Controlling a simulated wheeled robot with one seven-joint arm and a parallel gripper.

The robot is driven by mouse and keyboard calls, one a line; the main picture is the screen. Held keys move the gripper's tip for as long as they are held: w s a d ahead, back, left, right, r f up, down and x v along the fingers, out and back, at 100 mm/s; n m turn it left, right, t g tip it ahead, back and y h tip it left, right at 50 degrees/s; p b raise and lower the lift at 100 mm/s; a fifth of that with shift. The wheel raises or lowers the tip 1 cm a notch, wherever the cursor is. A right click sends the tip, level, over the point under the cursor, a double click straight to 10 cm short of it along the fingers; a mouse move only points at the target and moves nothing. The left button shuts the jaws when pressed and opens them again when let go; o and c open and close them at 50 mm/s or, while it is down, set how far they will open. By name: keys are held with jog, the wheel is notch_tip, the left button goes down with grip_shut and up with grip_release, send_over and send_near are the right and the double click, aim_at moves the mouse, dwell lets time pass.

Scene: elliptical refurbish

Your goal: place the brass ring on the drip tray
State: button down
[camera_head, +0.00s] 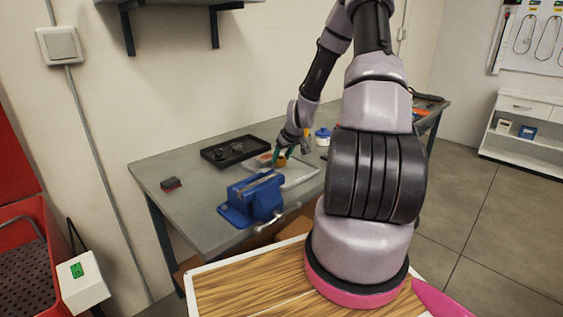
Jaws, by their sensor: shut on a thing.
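I cannot tell which of the two is the drip tray, nor whether the ring touches the pale one.
A blue vise (254,198) stands at the bench's front edge, close to the pale tray. A blue-and-white container (322,137) stands behind right. A dark red-topped block (171,184) lies at left. The grey bench (200,195) is clear between block and vise.

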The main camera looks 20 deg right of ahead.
jog(key=shift+f, duration=0.85)
jog(key=shift+f, duration=0.15)
jog(key=shift+c, duration=0.8)
grip_release()
jog(key=s+a+r+m, duration=0.1)
jog(key=s+a+r, duration=0.3)
jog(key=r, duration=0.6)
jog(key=s+a+r+m+h, duration=0.1)
jog(key=s+a+r, duration=0.1)
jog(key=s+r, duration=0.6)
jog(key=s+a+r, duration=0.3)
jog(key=s+r, duration=0.1)
jog(key=r, duration=0.9)
jog(key=s+a+r+m+y, duration=0.1)
jog(key=s+a+r+m, duration=0.1)
jog(key=s, duration=0.5)
jog(key=s+a+r+m+t+y, duration=0.1)
jog(key=s+a+r+m, duration=0.1)
jog(key=s+r, duration=0.5)
jog(key=shift+s+a+r, duration=0.3)
jog(key=shift+s+a, duration=0.3)
jog(key=shift+a, duration=0.3)
